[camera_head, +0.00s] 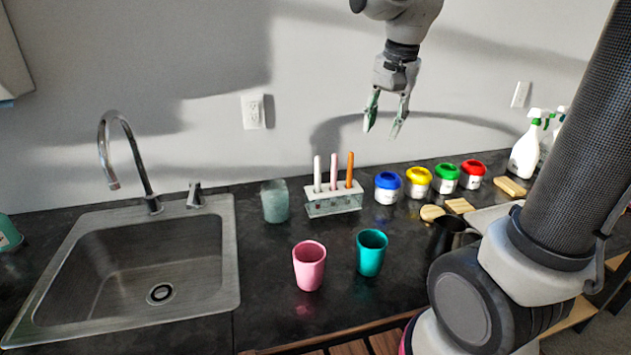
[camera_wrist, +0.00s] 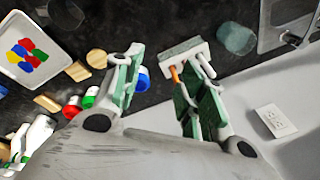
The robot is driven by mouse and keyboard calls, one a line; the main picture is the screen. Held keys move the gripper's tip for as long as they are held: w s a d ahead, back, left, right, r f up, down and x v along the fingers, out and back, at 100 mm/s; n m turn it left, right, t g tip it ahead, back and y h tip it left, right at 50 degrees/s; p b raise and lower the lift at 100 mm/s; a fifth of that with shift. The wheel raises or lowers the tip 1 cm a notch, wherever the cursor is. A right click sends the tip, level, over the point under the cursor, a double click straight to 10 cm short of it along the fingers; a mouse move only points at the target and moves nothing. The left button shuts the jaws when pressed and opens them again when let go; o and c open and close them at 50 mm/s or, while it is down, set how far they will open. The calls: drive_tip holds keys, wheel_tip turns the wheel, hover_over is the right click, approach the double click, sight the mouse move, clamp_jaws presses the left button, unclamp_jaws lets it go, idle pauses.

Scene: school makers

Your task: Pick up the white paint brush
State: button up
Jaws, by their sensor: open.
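The white paint brush (camera_head: 317,173) stands upright at the left of a small holder (camera_head: 332,206) on the dark counter. A pink brush (camera_head: 333,172) and an orange brush (camera_head: 350,170) stand beside it in the same holder. My gripper (camera_head: 384,130) hangs open and empty, above and to the right of the brushes, with its fingers pointing down. In the wrist view, the holder (camera_wrist: 184,48) lies beyond my fingers (camera_wrist: 160,90). The orange brush (camera_wrist: 174,74) shows there, and one finger partly covers the brushes.
A glass (camera_head: 275,200) stands left of the holder. Lidded paint pots, including a blue one (camera_head: 387,187), stand to its right. A pink cup (camera_head: 309,265) and a teal cup (camera_head: 371,252) stand in front. A sink (camera_head: 140,265) is at left; the wall is behind.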

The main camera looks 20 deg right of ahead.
sight(320, 156)
drive_tip(key=w+a+f+m, duration=0.3)
drive_tip(key=w+f, duration=0.1)
drive_tip(key=w, duration=0.2)
drive_tip(key=w+a+f+m+g, duration=0.1)
drive_tip(key=w+a+f+m, duration=0.2)
drive_tip(key=w+f, duration=0.1)
drive_tip(key=w+a+f+m+g, duration=0.1)
drive_tip(key=w+a+f+m, duration=0.2)
drive_tip(key=w, duration=0.4)
drive_tip(key=shift+w+f, duration=0.3)
drive_tip(key=shift+f, duration=0.6)
drive_tip(key=shift+m, duration=0.3)
drive_tip(key=f, duration=0.8)
drive_tip(key=shift+w+a+f, duration=0.15)
drive_tip(key=shift+a+f, duration=0.15)
drive_tip(key=shift+f, duration=0.1)
clamp_jaws()
